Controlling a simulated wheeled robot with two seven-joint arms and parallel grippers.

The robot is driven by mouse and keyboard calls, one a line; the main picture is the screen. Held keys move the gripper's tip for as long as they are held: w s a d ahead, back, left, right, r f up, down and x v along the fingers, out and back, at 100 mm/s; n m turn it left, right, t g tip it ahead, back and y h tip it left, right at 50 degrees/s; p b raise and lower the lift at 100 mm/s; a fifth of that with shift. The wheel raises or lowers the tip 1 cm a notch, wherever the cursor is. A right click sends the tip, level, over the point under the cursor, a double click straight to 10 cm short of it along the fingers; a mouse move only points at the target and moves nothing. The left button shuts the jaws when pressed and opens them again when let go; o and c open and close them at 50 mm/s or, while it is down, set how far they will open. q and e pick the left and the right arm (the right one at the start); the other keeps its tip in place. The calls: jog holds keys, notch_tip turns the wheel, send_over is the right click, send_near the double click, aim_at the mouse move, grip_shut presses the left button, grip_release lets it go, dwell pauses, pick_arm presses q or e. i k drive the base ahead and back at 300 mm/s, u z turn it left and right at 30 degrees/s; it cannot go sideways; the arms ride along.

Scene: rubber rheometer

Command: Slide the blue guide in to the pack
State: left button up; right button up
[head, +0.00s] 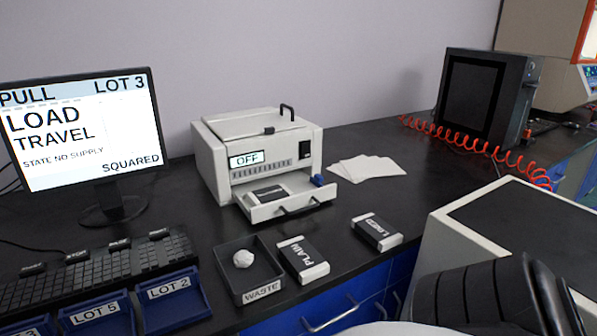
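The white printer (217,150) stands on the dark bench with its front tray (253,212) pulled out. A dark pack with a pale label (268,195) lies in the left part of the tray. The small blue guide (318,180) sits at the tray's right side, apart from the pack with a bare strip of tray between them. The printer's display reads OFF.
A waste bin (222,277) with a crumpled white ball, a PLAIN pack (303,260) and a LINED pack (376,232) lie before the printer. Loose sheets (366,168) lie right of it. The monitor (82,130) reads LOAD TRAVEL, STATE NO SUPPLY, SQUARED.

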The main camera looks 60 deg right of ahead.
aim_at(318, 178)
jog(key=z, duration=1.75)
